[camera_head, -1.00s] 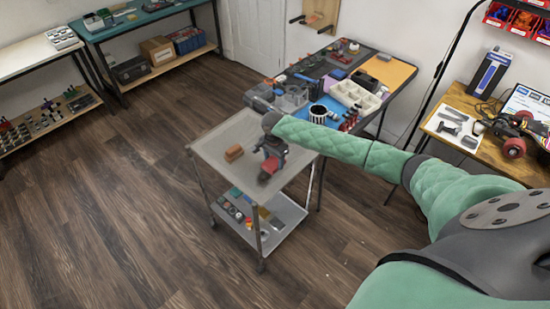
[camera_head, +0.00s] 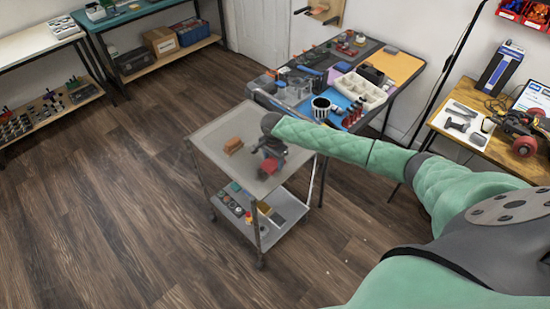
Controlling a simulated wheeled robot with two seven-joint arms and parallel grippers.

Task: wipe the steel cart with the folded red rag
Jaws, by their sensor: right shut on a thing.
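The steel cart (camera_head: 215,139) stands in the middle of the view, with a bare grey top and a lower shelf. The folded red rag (camera_head: 268,167) is at my right gripper (camera_head: 268,161), over the right part of the cart's top. My right gripper points down and is shut on the rag; its fingertips are small and partly hidden. I cannot tell whether the rag presses on the top. My left gripper is not in view.
The lower shelf (camera_head: 276,225) holds several small parts. A cluttered workbench (camera_head: 405,68) stands close behind the cart. The wooden floor (camera_head: 100,210) at left is clear.

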